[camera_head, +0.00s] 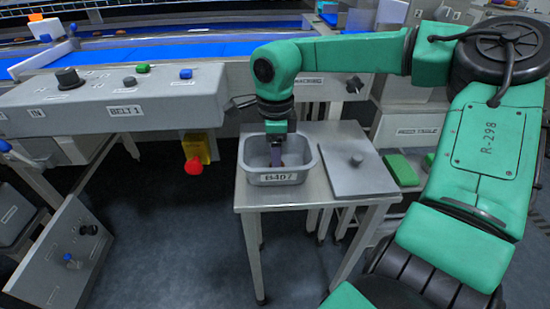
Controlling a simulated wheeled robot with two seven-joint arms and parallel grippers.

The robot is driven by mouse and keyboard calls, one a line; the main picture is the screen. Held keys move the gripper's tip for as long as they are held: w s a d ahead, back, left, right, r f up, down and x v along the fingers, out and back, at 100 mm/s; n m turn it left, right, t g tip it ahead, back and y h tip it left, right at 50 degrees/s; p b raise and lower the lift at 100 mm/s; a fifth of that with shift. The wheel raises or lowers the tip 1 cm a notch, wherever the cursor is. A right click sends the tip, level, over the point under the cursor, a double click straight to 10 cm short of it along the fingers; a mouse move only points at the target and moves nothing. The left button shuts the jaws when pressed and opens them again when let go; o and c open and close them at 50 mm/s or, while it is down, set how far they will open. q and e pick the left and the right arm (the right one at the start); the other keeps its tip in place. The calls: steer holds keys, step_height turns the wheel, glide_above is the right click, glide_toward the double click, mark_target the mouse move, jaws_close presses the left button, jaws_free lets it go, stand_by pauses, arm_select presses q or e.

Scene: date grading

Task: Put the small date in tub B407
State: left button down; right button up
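Tub B407 (279,179) is a grey open tub with its label on the front wall. It stands on the left part of a small steel table. My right arm reaches over from the right, and my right gripper (276,157) points down into the tub, with its tips below the rim. The fingers are small and dark here, so I cannot tell whether they are open or shut, or whether they hold a date. I cannot make out the small date anywhere. My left gripper is out of view.
A flat grey lid-like plate with a knob (356,177) lies right of the tub on the steel table (300,196). The BELT 1 control panel (125,105) is at left, with a red emergency button (194,166) below. A blue conveyor (190,48) runs behind.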

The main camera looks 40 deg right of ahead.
step_height(320, 180, up, 15)
steer(key=p, duration=0.3)
steer(key=shift+f, duration=0.2)
